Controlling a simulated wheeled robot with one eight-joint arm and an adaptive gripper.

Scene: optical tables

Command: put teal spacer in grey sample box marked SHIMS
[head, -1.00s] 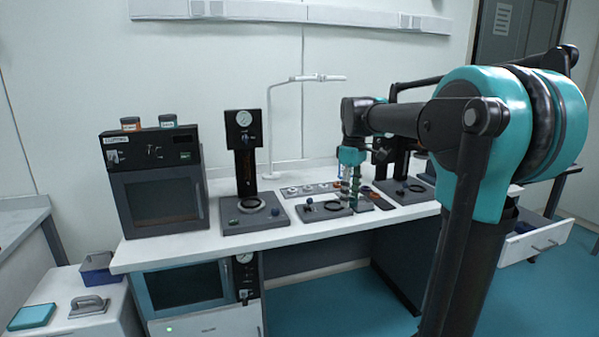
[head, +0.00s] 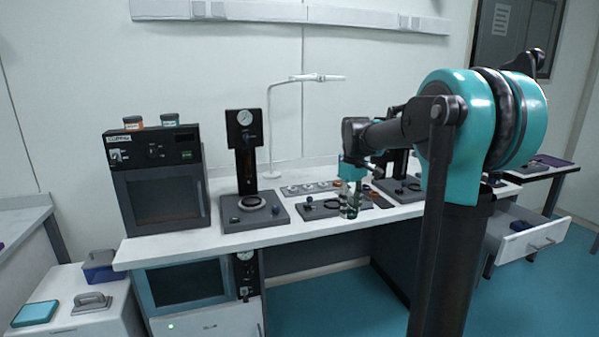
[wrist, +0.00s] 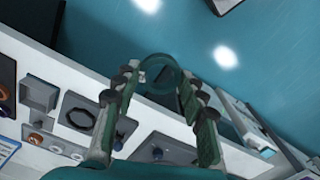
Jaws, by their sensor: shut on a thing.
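The teal spacer (wrist: 160,75) shows in the wrist view as a ring between the fingertips of my gripper (wrist: 157,82), which is shut on it. Blue floor lies behind the ring, and the white bench is below and to the left of it in the picture. In the head view my gripper (head: 350,208) is at the front edge of the bench; the spacer is too small to make out there. I can read no SHIMS label in either view, so I cannot tell which container is the marked box. A small grey open box (wrist: 38,97) is on the bench in the wrist view.
The white bench (head: 290,231) carries a dark oven (head: 160,200), a gauge stand (head: 245,160), a lamp (head: 270,130) and grey plates with small parts. An open white drawer (head: 530,240) juts out at the right. Blue floor (head: 330,305) in front is free.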

